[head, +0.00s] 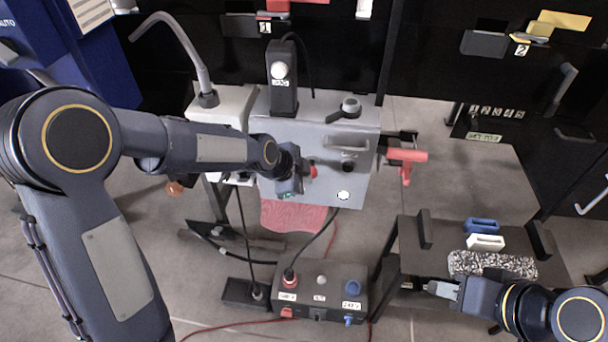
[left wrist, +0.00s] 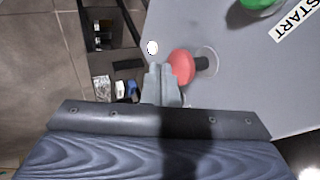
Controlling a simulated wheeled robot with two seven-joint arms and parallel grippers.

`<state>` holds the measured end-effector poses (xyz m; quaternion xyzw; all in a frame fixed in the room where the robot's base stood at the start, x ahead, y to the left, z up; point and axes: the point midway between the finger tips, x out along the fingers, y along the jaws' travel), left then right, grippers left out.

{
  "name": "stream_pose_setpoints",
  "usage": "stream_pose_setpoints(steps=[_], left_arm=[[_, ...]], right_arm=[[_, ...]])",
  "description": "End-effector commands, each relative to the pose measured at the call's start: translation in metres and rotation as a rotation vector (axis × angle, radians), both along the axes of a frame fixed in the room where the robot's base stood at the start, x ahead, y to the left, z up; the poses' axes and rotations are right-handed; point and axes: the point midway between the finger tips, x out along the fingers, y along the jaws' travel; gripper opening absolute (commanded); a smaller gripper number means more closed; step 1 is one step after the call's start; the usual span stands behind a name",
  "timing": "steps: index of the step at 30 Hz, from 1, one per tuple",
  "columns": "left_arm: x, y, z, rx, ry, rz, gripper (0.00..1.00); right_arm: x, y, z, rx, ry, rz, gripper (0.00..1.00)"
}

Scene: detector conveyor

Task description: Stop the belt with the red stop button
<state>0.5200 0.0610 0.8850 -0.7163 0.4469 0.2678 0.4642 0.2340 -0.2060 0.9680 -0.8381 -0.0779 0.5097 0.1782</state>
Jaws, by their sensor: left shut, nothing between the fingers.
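The red stop button (head: 314,172) is on the grey panel (head: 350,185), just right of my left gripper (head: 297,182) in the head view. In the left wrist view the red button (left wrist: 183,67) is a mushroom cap on a dark stem. My left gripper's fingertips (left wrist: 163,78) are shut and empty, at the near left edge of the cap. I cannot tell whether they touch it. A green button (left wrist: 258,3) with a START label (left wrist: 298,20) is at the top right of that view. My right gripper (head: 440,289) is at the lower right, beside the low table; its opening is unclear.
A box with red and blue knobs (head: 322,290) stands on the floor below the panel. The small table (head: 420,262) at right holds a blue block (head: 482,225), a white block (head: 485,243) and a speckled pad (head: 492,264). A red-handled tool (head: 406,158) sticks out right of the panel.

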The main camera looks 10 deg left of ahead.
Motion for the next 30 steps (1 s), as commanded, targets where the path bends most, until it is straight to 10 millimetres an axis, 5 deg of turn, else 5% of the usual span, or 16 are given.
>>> stream_pose_setpoints(steps=[30], left_arm=[[0.022,0.001,0.000,0.000,-0.008,0.005,0.00]], right_arm=[[0.000,0.000,-0.012,0.000,0.000,0.000,0.36]])
